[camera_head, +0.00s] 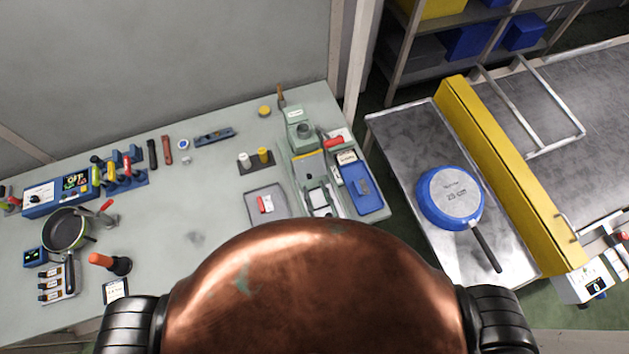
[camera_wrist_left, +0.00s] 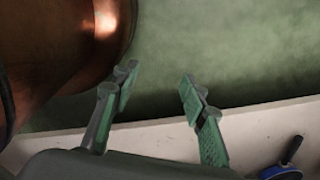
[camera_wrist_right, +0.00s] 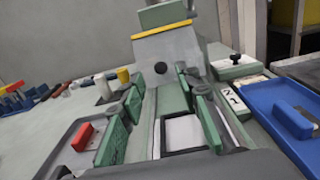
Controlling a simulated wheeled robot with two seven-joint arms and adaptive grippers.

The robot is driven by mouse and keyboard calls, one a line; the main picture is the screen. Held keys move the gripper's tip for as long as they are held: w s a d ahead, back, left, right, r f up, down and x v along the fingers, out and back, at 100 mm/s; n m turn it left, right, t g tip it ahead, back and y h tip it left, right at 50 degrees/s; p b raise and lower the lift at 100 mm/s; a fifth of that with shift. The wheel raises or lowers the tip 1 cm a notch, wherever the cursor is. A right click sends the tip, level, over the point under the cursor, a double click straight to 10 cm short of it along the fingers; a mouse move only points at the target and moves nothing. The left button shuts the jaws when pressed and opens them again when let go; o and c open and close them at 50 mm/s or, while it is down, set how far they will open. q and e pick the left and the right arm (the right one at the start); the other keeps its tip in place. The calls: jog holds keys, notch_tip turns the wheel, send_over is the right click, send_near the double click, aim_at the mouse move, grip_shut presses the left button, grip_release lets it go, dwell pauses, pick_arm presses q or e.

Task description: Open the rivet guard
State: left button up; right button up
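In the head view the guard (camera_head: 308,170) is small, near the table's right end. My left gripper (camera_wrist_left: 158,78) is open and empty, away from the press.
A grey tray (camera_head: 251,194) with a red block is left of the press; a blue tray (camera_head: 376,203) is right of it. A blue pan (camera_head: 450,198) lies upside down on the conveyor side, near a yellow barrier (camera_head: 510,165). A dark pan (camera_head: 65,232) stands at the table's left.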

aim_at(310, 177)
jog(key=x, duration=0.3)
jog(key=shift+w, duration=0.2)
jog(key=c, duration=0.6)
grip_shut()
pick_arm(q)
jog(key=shift+w+a+r, duration=0.3)
jog(key=shift+w+r, duration=0.15)
jog(key=shift+w, duration=0.3)
jog(key=shift+w, duration=0.2)
